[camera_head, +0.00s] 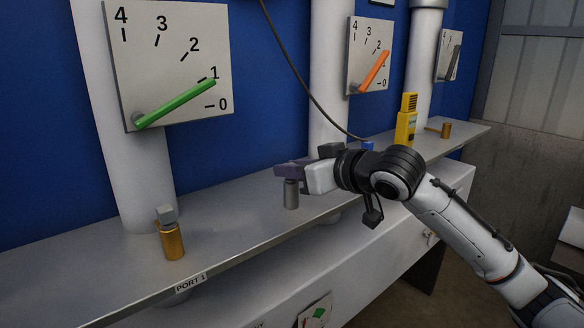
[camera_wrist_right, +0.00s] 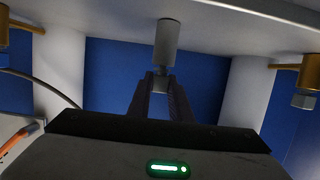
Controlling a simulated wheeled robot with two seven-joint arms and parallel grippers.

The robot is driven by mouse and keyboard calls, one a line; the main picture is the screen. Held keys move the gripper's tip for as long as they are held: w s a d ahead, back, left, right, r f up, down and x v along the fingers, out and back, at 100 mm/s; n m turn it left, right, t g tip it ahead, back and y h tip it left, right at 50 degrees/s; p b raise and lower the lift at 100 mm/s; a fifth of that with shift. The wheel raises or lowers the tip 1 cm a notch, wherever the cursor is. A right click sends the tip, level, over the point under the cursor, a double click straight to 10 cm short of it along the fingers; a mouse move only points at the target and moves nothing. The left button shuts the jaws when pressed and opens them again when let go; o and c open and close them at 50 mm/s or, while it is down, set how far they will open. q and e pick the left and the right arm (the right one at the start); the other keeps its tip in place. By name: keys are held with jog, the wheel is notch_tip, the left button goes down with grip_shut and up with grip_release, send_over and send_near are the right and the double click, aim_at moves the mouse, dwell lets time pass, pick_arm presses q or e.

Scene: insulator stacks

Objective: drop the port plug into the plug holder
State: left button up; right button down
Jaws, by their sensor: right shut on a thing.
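A grey cylinder, the plug holder (camera_head: 291,194), stands upright on the grey shelf. In the wrist view, which looks upside down, the holder (camera_wrist_right: 167,42) hangs from the top. My right gripper (camera_head: 287,170) is directly over the holder, with its dark fingers shut on the small grey port plug (camera_wrist_right: 159,82). The plug lines up with the holder's end; I cannot tell whether it is partly inside. In the head view the fingers hide the plug. My left gripper is not in view.
A brass port (camera_head: 172,241) with a grey plug stands at the left by the PORT 1 label. Another brass port (camera_head: 446,130) is far right. A yellow device (camera_head: 406,119) stands behind my arm. White pipes and gauges line the blue wall. The shelf is clear between port 1 and the holder.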

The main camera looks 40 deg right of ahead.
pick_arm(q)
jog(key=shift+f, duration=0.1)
pick_arm(e)
jog(key=shift+f, duration=0.15)
jog(key=c, duration=1.5)
grip_release()
jog(key=shift+c, duration=0.2)
pick_arm(q)
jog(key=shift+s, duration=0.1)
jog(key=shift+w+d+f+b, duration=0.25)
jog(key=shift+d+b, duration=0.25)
jog(key=shift+b, duration=0.5)
pick_arm(e)
jog(key=v, duration=1)
jog(key=shift+s, duration=0.2)
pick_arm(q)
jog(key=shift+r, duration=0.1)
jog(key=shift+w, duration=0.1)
